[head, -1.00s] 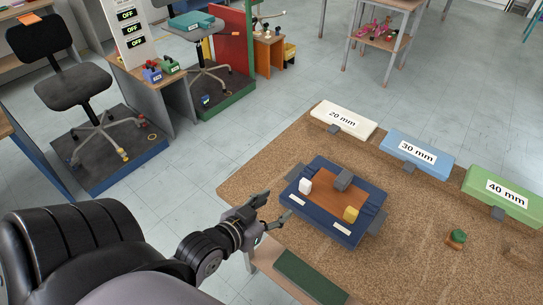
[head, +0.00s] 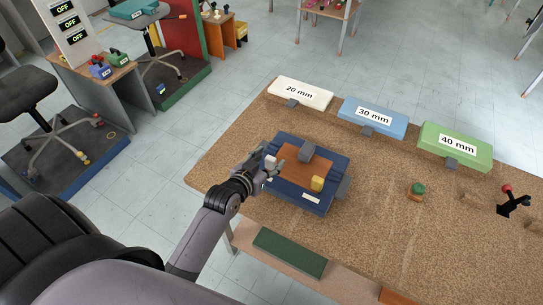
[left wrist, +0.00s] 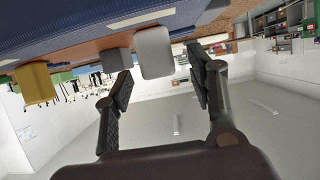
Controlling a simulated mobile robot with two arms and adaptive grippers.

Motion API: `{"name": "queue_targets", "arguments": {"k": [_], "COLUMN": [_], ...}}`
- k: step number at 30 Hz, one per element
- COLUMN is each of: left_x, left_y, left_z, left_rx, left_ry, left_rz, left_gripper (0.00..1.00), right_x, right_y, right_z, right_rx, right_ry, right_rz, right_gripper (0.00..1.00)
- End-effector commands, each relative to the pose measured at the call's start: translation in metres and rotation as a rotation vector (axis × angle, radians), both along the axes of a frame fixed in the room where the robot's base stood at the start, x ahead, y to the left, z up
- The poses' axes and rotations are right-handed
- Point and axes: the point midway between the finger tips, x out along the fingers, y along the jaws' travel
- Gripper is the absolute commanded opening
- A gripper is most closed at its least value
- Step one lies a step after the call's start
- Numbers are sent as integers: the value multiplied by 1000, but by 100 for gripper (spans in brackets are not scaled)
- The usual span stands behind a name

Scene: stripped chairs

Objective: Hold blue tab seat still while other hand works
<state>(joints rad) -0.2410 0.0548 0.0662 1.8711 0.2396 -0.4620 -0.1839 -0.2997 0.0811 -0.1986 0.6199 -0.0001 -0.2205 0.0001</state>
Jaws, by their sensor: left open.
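The blue seat (head: 290,195) is a dark blue base with a brown middle, lying on the cork-coloured bench. On it stand a white block (head: 270,162) at the left, a grey block (head: 307,150) at the back and a yellow block (head: 317,183) at the front right. My left gripper (head: 272,170) is at the seat's left side, beside the white block. In the left wrist view its open fingers (left wrist: 160,68) are either side of the white block (left wrist: 154,52), with gaps showing; I cannot tell how deep it sits between them. My right gripper is not in view.
White 20 mm (head: 300,93), blue 30 mm (head: 373,117) and green 40 mm (head: 455,145) blocks line the back of the bench. A small green-topped piece (head: 418,188) and a black stand with a red knob (head: 512,201) are at right. A dark green pad (head: 289,252) lies in front.

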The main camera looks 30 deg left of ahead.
Motion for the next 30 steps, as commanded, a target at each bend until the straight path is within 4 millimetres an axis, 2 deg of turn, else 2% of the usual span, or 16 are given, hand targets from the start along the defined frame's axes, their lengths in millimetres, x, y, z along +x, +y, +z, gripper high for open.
{"name": "queue_targets", "arguments": {"k": [6,17,30], "left_x": [19,22,22], "left_y": [-1,-1,-1], "left_z": [-8,-10,-9], "left_rx": [1,1,1], "left_ry": [1,0,0], "left_rz": [0,0,0], "left_gripper": [52,51,22], "right_x": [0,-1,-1], "right_y": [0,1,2], "right_z": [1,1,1], "right_rx": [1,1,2], "right_ry": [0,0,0], "right_rz": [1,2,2], "right_gripper": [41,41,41]}}
